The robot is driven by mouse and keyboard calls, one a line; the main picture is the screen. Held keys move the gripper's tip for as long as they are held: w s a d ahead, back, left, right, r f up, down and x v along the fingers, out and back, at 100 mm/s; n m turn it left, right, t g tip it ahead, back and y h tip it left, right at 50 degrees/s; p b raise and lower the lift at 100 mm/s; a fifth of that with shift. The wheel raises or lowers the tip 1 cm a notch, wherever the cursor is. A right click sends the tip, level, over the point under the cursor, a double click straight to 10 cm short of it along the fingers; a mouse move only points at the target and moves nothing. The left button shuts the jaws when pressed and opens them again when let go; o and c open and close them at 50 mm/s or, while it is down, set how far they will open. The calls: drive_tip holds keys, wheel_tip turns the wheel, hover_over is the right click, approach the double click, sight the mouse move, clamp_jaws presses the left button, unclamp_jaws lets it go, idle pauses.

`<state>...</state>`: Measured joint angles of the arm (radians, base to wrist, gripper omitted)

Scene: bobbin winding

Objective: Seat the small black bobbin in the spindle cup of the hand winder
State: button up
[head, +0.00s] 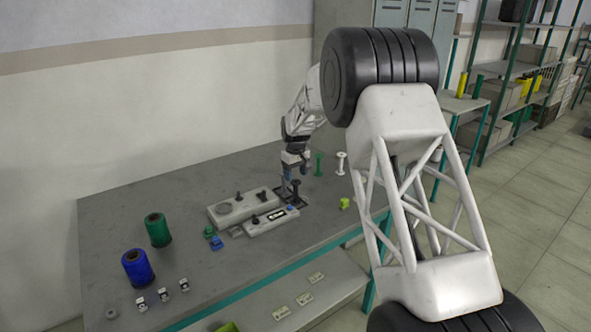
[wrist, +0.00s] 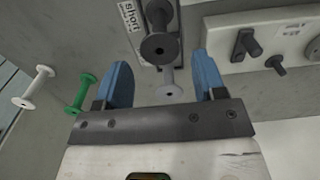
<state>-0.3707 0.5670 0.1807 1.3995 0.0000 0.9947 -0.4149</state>
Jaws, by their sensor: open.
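A black bobbin (wrist: 160,46) stands on a plate with a label reading "short" in the wrist view. It appears dark beside my gripper in the head view (head: 296,185). A grey bobbin (wrist: 171,84) stands close by it, between my blue fingers as the wrist view shows them. My gripper (wrist: 162,62) is open, with nothing seen clamped; it also shows low over the table's far part in the head view (head: 293,178). A grey unit with a lever and knob (wrist: 285,36) lies to the right. I cannot make out the spindle cup.
A green bobbin (head: 319,164) and a white bobbin (head: 341,163) stand right of my gripper. Green (head: 158,231) and blue (head: 138,267) thread spools stand at the left. A yellow-green block (head: 344,203) lies near the front edge. The table's (head: 125,212) left rear is clear.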

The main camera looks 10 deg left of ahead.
sight(296, 182)
drive_tip(key=shift+f, duration=1.65)
drive_tip(key=c, duration=0.6)
drive_tip(key=shift+r, duration=0.1)
drive_tip(key=shift+r, duration=0.1)
drive_tip(key=shift+r, duration=2.4)
